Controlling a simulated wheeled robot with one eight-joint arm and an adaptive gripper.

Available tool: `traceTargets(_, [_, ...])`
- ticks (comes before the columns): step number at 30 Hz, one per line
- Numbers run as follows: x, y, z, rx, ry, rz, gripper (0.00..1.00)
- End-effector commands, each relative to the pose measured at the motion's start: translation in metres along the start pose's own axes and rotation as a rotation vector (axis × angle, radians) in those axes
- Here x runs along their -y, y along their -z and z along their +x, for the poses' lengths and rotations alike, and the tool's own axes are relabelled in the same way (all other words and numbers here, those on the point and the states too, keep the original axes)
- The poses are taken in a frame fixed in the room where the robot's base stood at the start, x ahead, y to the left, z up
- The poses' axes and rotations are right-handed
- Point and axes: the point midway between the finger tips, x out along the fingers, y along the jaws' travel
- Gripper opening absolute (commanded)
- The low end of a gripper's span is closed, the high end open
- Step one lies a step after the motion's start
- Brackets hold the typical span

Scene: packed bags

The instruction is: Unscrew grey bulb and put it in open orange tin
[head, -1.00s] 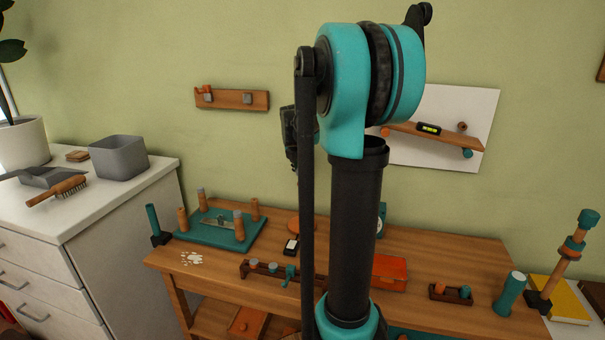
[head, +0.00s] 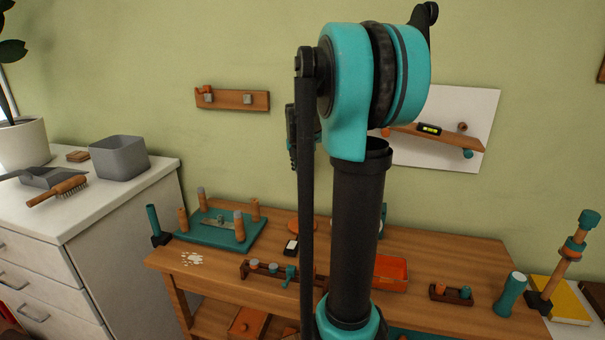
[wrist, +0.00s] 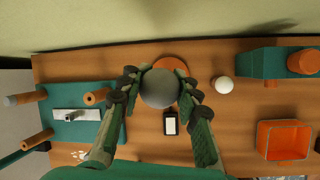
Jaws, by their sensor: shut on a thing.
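In the wrist view my gripper (wrist: 160,92) is shut on the round grey bulb (wrist: 160,87), one finger on each side. The bulb hides what lies directly beneath it, so I cannot tell whether it touches anything below. The orange tin (wrist: 262,140) stands open on the table at the lower right of the wrist view, apart from the gripper. My arm hides the gripper and the bulb there.
An orange disc (wrist: 172,62) lies behind the bulb, with a white ball (wrist: 223,84) to its right. A small black-and-white item (wrist: 170,123) lies below the bulb. A teal board with pegs (wrist: 75,98) is left; a teal device (wrist: 256,64) is upper right. Bare wood (wrist: 225,125) separates bulb and tin.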

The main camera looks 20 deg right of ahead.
Motion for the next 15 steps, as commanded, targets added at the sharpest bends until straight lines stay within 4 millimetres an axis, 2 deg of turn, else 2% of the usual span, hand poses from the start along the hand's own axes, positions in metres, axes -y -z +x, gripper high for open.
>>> traceTargets(15, [-0.003, -0.006, -0.015, 0.000, 0.000, 0.000, 0.00])
